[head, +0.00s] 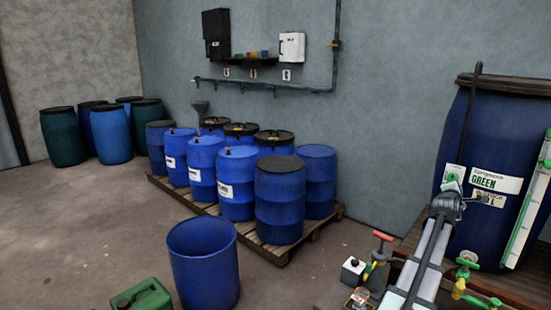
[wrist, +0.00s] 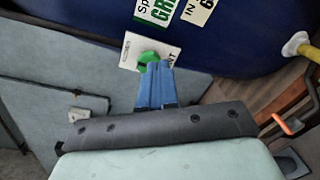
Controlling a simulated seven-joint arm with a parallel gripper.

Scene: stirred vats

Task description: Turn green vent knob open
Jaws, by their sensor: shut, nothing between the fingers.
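The green vent knob (wrist: 148,60) sits on a white plate (wrist: 132,48) marked with partly hidden lettering ending in "NT", on the side of a large blue vat. In the head view the knob (head: 451,178) shows small, left of the GREEN label (head: 497,182) on the vat (head: 480,125). My gripper (wrist: 158,68) is shut, with its blue fingers together and nothing between them. Its tips are at the knob's lower right edge in the wrist view and cover part of it. I cannot tell whether they touch it. In the head view my gripper (head: 452,195) is just below the knob.
A red-handled valve (head: 382,237) and green-handled valves (head: 467,260) stand low in front of the vat. A white gauge strip (head: 527,215) runs up its right side. Several blue drums stand on a pallet (head: 270,258) at middle. An open blue drum (head: 203,265) stands on the floor.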

